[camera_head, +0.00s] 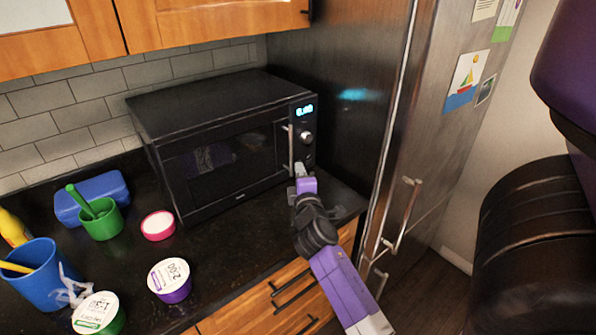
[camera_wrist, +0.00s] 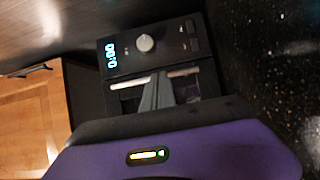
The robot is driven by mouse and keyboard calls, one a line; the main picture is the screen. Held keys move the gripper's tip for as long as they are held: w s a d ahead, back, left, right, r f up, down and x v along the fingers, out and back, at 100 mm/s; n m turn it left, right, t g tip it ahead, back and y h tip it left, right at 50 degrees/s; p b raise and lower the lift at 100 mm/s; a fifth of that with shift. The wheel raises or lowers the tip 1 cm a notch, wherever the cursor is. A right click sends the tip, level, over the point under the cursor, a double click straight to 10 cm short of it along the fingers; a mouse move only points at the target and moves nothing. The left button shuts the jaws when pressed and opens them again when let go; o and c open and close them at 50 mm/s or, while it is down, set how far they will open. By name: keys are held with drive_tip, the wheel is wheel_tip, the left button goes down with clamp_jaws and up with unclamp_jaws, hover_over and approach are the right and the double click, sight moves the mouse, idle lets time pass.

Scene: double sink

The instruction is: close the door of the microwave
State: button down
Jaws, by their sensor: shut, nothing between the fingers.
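The black microwave (camera_head: 215,140) stands on the dark counter against the tiled wall. Its door (camera_head: 225,165) looks flush with the front, with no gap that I can see. The silver vertical door handle (camera_head: 291,150) is at the door's right edge, beside the control panel. My gripper (camera_head: 299,170) is at the lower end of the handle, with its fingers together and nothing between them. In the wrist view, my gripper (camera_wrist: 165,82) points at the microwave front and covers the middle of the handle (camera_wrist: 130,82). Whether the fingers touch the door is hard to tell.
The steel fridge (camera_head: 400,130) stands close on the right. Left of the microwave are a green cup (camera_head: 101,224), a blue case (camera_head: 90,196), a blue cup (camera_head: 38,280), a pink-rimmed lid (camera_head: 158,225) and a purple tub (camera_head: 170,280).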

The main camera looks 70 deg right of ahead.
drive_tip(key=s+a+b, duration=0.1)
drive_tip(key=s+a, duration=0.2)
drive_tip(key=s, duration=0.5)
drive_tip(key=shift+s+a+f+b, duration=0.15)
drive_tip(key=shift+s+b, duration=0.2)
drive_tip(key=shift+w, duration=0.1)
drive_tip(key=w+a+m+t+y, duration=0.1)
drive_tip(key=w+a+t+y, duration=0.3)
drive_tip(key=a, duration=0.8)
drive_tip(key=w+a+m+t+y, duration=0.1)
drive_tip(key=w+a+t+y, duration=0.3)
drive_tip(key=a, duration=0.8)
drive_tip(key=s+a+f+m+y, duration=0.1)
drive_tip(key=s+a+y, duration=0.3)
drive_tip(key=s+a, duration=0.3)
drive_tip(key=s+a+f+m+y, duration=0.1)
drive_tip(key=s+a+y, duration=0.3)
drive_tip(key=a, duration=0.9)
drive_tip(key=s+f, duration=0.1)
drive_tip(key=s, duration=0.2)
drive_tip(key=shift+a+m+y, duration=0.2)
drive_tip(key=shift+m+y, duration=0.1)
drive_tip(key=shift+f, duration=0.1)
